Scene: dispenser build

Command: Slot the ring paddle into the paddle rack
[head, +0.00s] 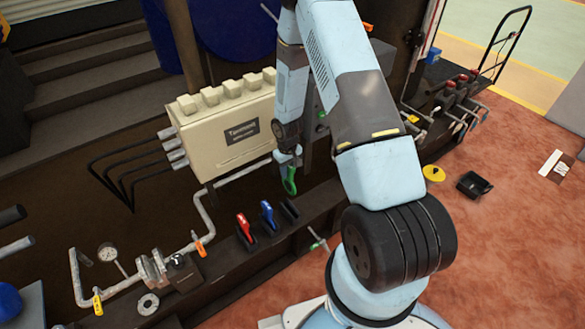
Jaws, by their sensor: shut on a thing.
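My gripper (287,164) points down in front of the beige cabinet, at the picture's middle. It is shut on the upper part of a green ring paddle (291,184), which hangs below it. The paddle rack is a row of dark holders on the dark beam. One holder has a red paddle (243,226) in it and the middle one has a blue paddle (267,211). The right holder (290,209) looks empty. The green paddle shows just above this right holder; I cannot tell the gap in depth. The jaws are small and partly hidden by the arm's end.
The beige cabinet (222,140) stands close behind and left of the gripper. Pipework with a gauge (107,253) and valves runs along the left. A yellow disc (433,173) and a black tray (474,185) lie on the open red floor at right.

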